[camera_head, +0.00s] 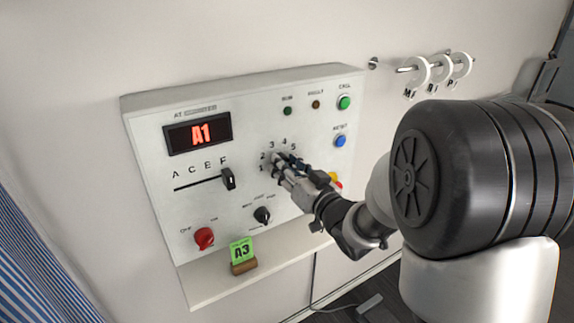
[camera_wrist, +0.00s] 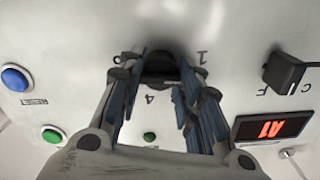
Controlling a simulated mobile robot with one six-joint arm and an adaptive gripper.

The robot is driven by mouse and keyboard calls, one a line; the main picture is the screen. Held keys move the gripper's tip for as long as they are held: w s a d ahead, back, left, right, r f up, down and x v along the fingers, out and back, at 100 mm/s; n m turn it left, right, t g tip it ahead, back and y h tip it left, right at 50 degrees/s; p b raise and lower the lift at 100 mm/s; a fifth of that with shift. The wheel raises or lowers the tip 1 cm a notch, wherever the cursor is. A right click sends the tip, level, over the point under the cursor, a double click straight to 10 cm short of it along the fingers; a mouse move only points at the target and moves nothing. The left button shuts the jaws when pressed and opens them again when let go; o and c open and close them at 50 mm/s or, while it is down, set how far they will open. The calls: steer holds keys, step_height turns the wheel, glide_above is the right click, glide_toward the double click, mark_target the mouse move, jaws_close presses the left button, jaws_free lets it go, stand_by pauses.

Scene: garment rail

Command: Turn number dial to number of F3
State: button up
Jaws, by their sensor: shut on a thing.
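A white control panel (camera_head: 140,130) is fixed to the wall. Its number dial is mostly hidden behind my gripper (camera_head: 280,166) in the head view, with numbers 1 to 5 around it. In the wrist view the black dial (camera_wrist: 158,66) sits between the fingers of my gripper (camera_wrist: 158,84), which is shut on it. Its pointer cannot be read clearly. The red display (camera_head: 201,133) reads A1; it also shows in the wrist view (camera_wrist: 270,128). The black letter slider (camera_head: 228,179) stands at the right end of its slot, by F.
A green card (camera_head: 241,251) reading A3 stands in a wooden holder on the panel's ledge (camera_head: 205,288). A red knob (camera_head: 204,238) and a black selector (camera_head: 262,215) are below. Green (camera_head: 344,102) and blue (camera_head: 340,141) buttons are at right. Ring tags (camera_head: 438,70) hang on a rail.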

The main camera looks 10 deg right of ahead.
steer(key=m+p, duration=0.2)
steer(key=m, duration=0.4)
steer(key=shift+r, duration=0.1)
steer(key=m+p, duration=0.2)
steer(key=m, duration=0.4)
steer(key=shift+p, duration=0.4)
steer(key=shift+m, duration=0.3)
steer(key=o, duration=1.1)
steer(key=shift+c, duration=0.2)
steer(key=v, duration=0.7)
steer(key=shift+s, duration=0.2)
